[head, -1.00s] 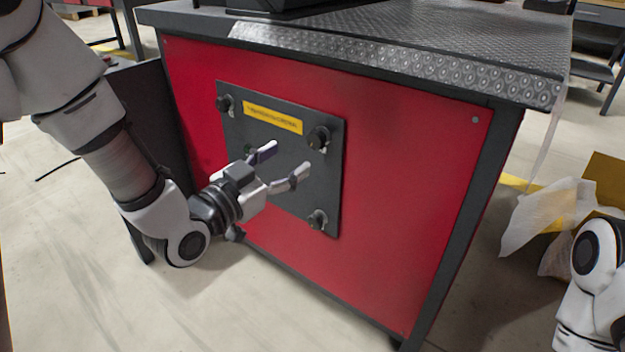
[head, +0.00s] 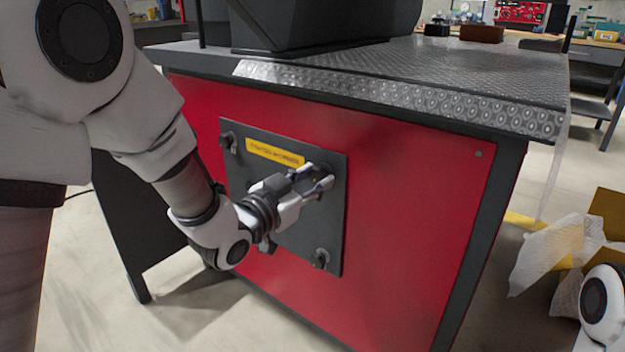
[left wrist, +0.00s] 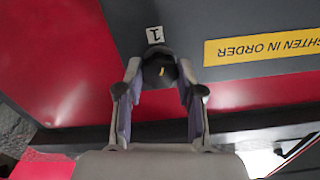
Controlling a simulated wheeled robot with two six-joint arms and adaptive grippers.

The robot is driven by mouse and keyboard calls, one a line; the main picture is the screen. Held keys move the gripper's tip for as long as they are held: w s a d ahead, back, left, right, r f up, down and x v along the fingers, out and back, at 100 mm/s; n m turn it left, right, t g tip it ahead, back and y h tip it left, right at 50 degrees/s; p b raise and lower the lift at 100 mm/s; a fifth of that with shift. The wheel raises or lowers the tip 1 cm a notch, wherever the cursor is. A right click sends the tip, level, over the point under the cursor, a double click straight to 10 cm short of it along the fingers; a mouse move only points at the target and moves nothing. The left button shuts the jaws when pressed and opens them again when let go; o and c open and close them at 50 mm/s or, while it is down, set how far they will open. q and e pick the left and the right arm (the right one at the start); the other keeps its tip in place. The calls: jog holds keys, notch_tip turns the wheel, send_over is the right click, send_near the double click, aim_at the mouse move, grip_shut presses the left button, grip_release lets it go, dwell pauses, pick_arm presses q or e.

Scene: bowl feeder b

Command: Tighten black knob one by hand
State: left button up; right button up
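The dark panel (head: 243,188) on the red cabinet front carries black knobs. The knob at its upper right is mostly covered by my left gripper (head: 321,179) in the head view. In the left wrist view this black knob (left wrist: 159,73) has a yellow mark and sits beside a white label "1" (left wrist: 155,35). It lies between the two fingertips of my left gripper (left wrist: 160,78), one on each side. Whether the fingers press on it or leave a small gap, I cannot tell. My right gripper is out of view.
Other black knobs sit at the panel's upper left (head: 227,142) and lower right (head: 320,258). A yellow sign (head: 274,152) lies between the upper knobs. The metal tabletop (head: 440,95) overhangs above. A cardboard box (head: 607,215) with plastic wrap stands on the floor at right.

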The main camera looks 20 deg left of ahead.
pick_arm(q)
jog(key=shift+m, duration=0.4)
jog(key=m, duration=0.2)
jog(key=shift+m, duration=0.4)
jog(key=m, duration=0.9)
jog(key=shift+b, duration=0.4)
jog(key=m+b, duration=0.1)
jog(key=m, duration=0.3)
jog(key=shift+m, duration=0.4)
jog(key=o, duration=1.2)
jog(key=shift+c, duration=0.2)
